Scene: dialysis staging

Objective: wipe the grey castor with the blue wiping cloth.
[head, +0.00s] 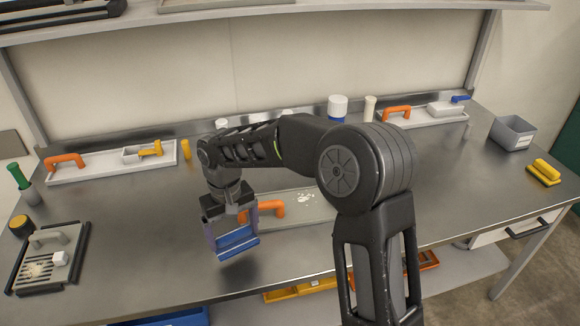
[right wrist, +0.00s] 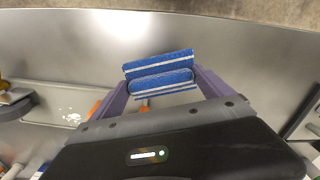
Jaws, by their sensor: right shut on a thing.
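The blue wiping cloth (head: 238,243) is a folded blue pad with pale stripes. My right gripper (head: 232,238) is shut on it and holds it over the front middle of the steel bench, left of the orange handle. In the right wrist view the cloth (right wrist: 158,66) sits between the purple fingers of the gripper (right wrist: 162,84). I cannot make out a grey castor for certain in either view. My left gripper is not in view.
A grey tray (head: 322,212) with an orange handle (head: 262,211) and white specks lies right of the cloth, partly behind my arm. A dark-framed rack (head: 22,285) is at left. A grey bin (head: 512,132) and yellow brush (head: 544,172) are at right.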

